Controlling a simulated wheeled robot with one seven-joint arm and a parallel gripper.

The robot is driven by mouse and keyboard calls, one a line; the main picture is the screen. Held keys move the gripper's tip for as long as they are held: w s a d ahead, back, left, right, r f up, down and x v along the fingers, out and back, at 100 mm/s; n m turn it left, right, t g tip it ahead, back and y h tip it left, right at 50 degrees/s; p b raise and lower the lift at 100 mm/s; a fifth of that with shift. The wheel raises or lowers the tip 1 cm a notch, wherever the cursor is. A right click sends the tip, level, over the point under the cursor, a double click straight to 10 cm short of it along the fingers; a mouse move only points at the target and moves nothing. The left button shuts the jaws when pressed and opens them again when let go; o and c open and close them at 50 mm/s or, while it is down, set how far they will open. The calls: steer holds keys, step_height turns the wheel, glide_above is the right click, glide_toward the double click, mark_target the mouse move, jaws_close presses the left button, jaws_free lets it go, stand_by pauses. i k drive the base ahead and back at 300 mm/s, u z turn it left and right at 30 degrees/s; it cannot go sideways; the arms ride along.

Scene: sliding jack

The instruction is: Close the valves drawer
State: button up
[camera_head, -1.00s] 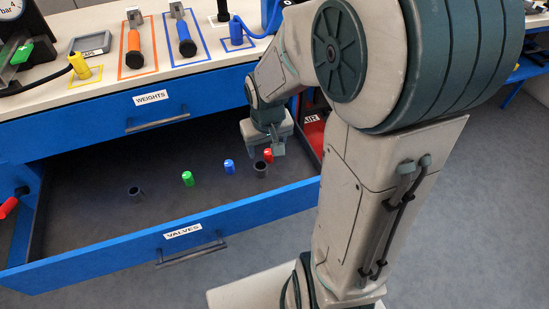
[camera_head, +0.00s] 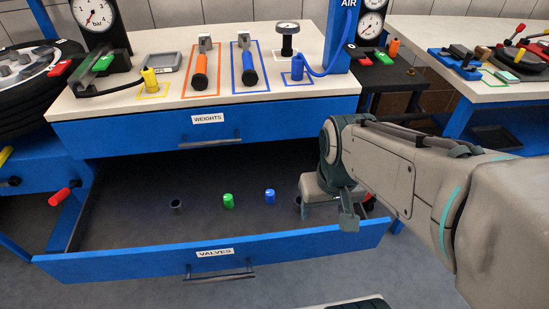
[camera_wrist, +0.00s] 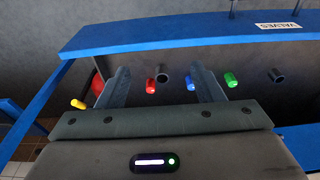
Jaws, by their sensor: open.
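The valves drawer (camera_head: 140,264) is blue with a dark inside and a "VALVES" label, and it is pulled out below the closed "WEIGHTS" drawer. Its front handle (camera_head: 222,272) faces the floor in front. A green valve (camera_head: 228,201), a blue valve (camera_head: 270,196) and a dark grey cup (camera_head: 176,206) stand inside it. My gripper (camera_head: 347,222) is over the drawer's right end, its fingers pointing down. Nothing is held.
The workbench top (camera_head: 300,98) above holds orange and blue tools, a gauge and a yellow fitting. The weights drawer (camera_head: 120,135) overhangs the rear of the open drawer. A red handle (camera_head: 59,197) sticks out at the left. The floor in front of the drawer is mostly clear.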

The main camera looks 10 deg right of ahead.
mark_target(126, 228)
steer(key=u, duration=0.75)
steer(key=k, duration=0.4)
steer(key=u, duration=0.45)
